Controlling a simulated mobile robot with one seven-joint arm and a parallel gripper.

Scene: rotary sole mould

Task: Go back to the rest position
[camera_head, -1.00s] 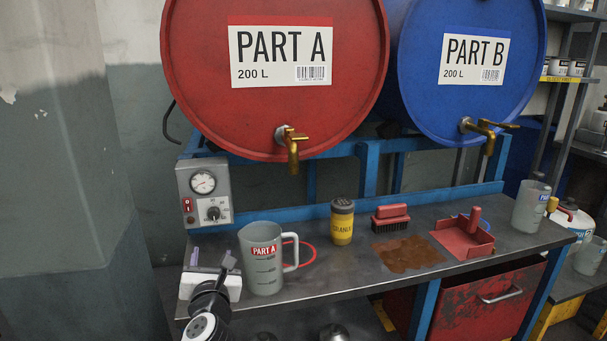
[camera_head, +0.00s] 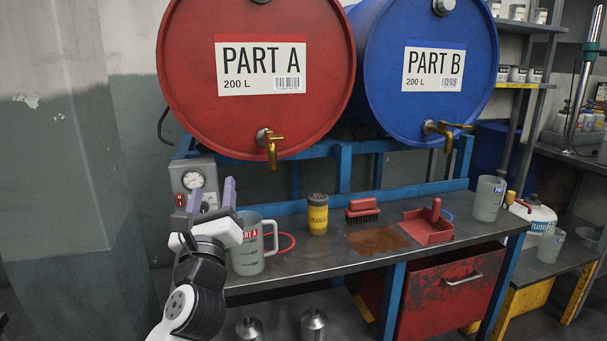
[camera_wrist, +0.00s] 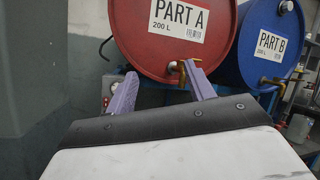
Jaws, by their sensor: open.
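My gripper (camera_head: 212,194) is open and empty in the head view, raised at the left end of the bench with its purple fingers pointing up. In the wrist view its two fingers (camera_wrist: 158,88) stand apart with nothing between them. The grey Part A jug (camera_head: 247,250) stands upright on the bench, just right of my gripper in the head view. My wrist overlaps the jug's left edge there; I cannot tell whether they touch.
Above the bench (camera_head: 330,262) lie a red Part A drum (camera_head: 260,110) and a blue Part B drum (camera_head: 430,105) with brass taps. A gauge box (camera_head: 193,180) is behind my gripper. A yellow tub (camera_head: 317,218), brush (camera_head: 362,211) and red dustpan (camera_head: 428,228) occupy the bench.

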